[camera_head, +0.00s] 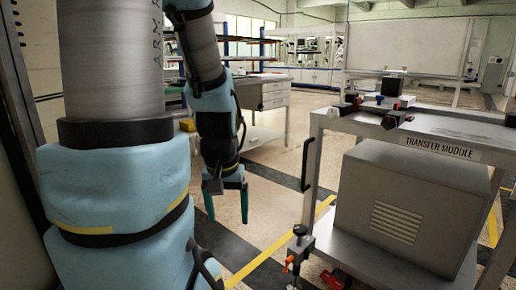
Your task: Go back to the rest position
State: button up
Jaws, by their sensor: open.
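My gripper (227,205) hangs at the end of my arm left of the picture's middle and points down. Its two green fingers are apart, with nothing seen between them. Behind it are the floor and a dark floor stripe. My blue and grey arm links fill the left side and hide what lies behind them.
A transfer module cart (440,152) stands at the right, with a grey box (400,205) on its lower shelf and small fixtures (385,100) on top. A workbench with drawers (275,95) is behind my gripper. Open floor (265,215) lies between my gripper and the cart.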

notch_tip(320, 180, up, 28)
jog(key=p, duration=2.7)
jog(key=shift+w+d, duration=0.1)
